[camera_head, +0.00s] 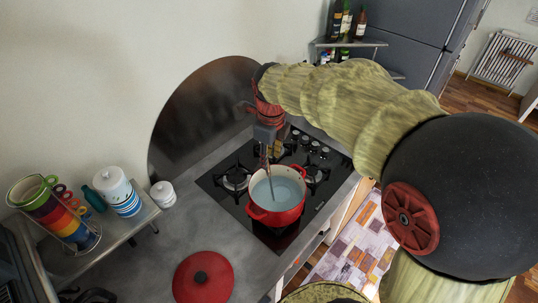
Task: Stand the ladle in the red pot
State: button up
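The red pot (276,214) stands on the black cooktop, with its lid off and a pale blue interior showing. The ladle (271,186) is a thin upright shaft that reaches down into the pot opening. My gripper (265,149) is above the back of the pot, pointing down, and looks shut on the upper part of the ladle. The fingers are small and partly hard to make out. The ladle's lower end is inside the pot, and I cannot tell whether it touches the bottom.
A red lid (203,277) lies on the grey counter in front of the pot. At left, a metal shelf (146,213) holds stacked coloured cups, a teal bottle and a striped canister. A small white jar (163,194) stands beside it. Bottles stand on a corner shelf (348,43) behind.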

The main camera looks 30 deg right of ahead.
notch_tip(320, 180, up, 12)
jog(key=s, duration=0.2)
jog(key=s+a+n+t, duration=0.2)
jog(key=s+a+n, duration=0.2)
jog(key=s+n, duration=0.85)
jog(key=s+a+f+n+t, duration=0.2)
jog(key=s+f+n, duration=0.3)
jog(key=n, duration=1)
notch_tip(320, 180, down, 13)
jog(key=n+b, duration=0.1)
jog(key=b, duration=1.2)
jog(key=shift+r, duration=0.15)
